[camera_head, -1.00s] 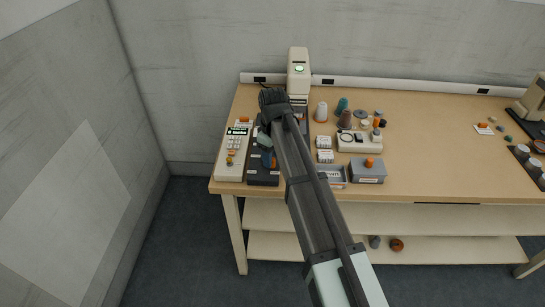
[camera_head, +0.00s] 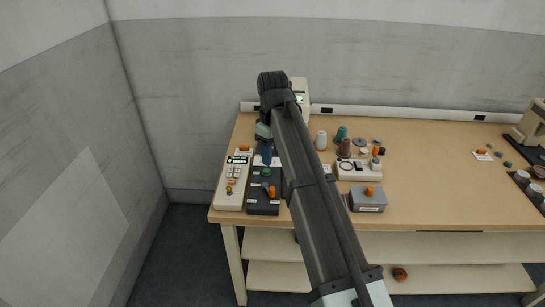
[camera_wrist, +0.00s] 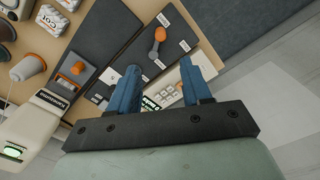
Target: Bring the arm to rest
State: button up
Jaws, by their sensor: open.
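My gripper (camera_wrist: 163,92) shows in the wrist view with its two blue fingers apart and nothing between them. It hangs above the left end of the workbench. In the head view my arm rises from the bottom and mostly hides the gripper; a blue finger (camera_head: 266,156) shows over the black panel. Below the fingers are the black control panel (camera_head: 263,206), with an orange-knobbed lever (camera_wrist: 159,36) in the wrist view, and the pale keypad console (camera_head: 230,196) with a lit green display.
A cream machine (camera_head: 301,87) with a green light stands behind my arm. The wooden table (camera_head: 440,180) is clear at centre right. A grey wall (camera_head: 60,120) is at left.

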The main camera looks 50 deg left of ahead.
dwell(0.5)
jog(key=w+d+f+m+y, duration=0.1)
jog(key=w+d+f+m, duration=0.6)
jog(key=d, duration=0.5)
jog(key=w+d+f+m, duration=0.3)
jog(key=w+d+f, duration=0.1)
jog(key=d+f, duration=0.6)
jog(key=d+f+m+g+h, duration=0.15)
jog(key=d+f+m, duration=0.25)
jog(key=d+f, duration=1.55)
jog(key=s+d+f+m+g, duration=0.1)
jog(key=s+d+f+m, duration=0.1)
jog(key=s+d+f, duration=0.45)
jog(key=s+d+f+m+g, duration=0.2)
jog(key=s+d+f, duration=0.1)
jog(key=d+f, duration=0.65)
jog(key=s+d+f+m+g, duration=0.1)
jog(key=s+d+f, duration=0.2)
jog(key=s, duration=0.6)
jog(key=s+d+f+m+g, duration=0.1)
jog(key=s+d+f, duration=0.2)
jog(key=s+d, duration=0.5)
jog(key=shift+s+f+m, duration=0.25)
jog(key=shift+s+m, duration=0.05)
jog(key=shift+s, duration=0.25)
